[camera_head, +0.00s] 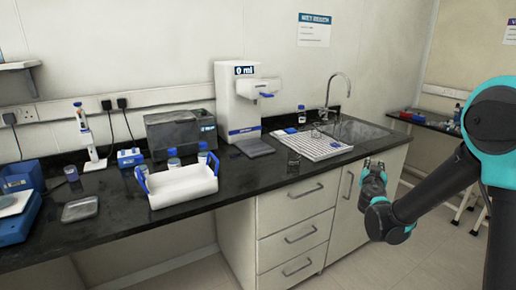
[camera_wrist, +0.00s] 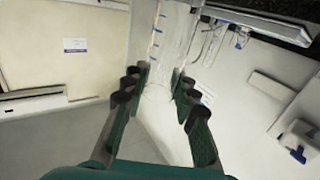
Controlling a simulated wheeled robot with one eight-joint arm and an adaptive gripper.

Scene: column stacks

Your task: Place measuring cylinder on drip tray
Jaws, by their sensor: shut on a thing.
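My gripper (camera_head: 373,178) is in front of the bench at the right, out past its front edge. In the wrist view my gripper (camera_wrist: 160,92) has its fingers closed on both sides of a clear measuring cylinder (camera_wrist: 165,45) with blue marks. The cylinder is hard to make out in the head view. A dark grey flat tray (camera_head: 256,147) lies at the foot of the white dispenser (camera_head: 239,105); it looks like the drip tray and is empty. A white ribbed tray (camera_head: 322,149) lies to its right by the sink.
A white crate with blue handles (camera_head: 184,188) and a grey box (camera_head: 180,130) are left of the dispenser. A tall tap (camera_head: 337,92) rises by the sink. Drawers are below.

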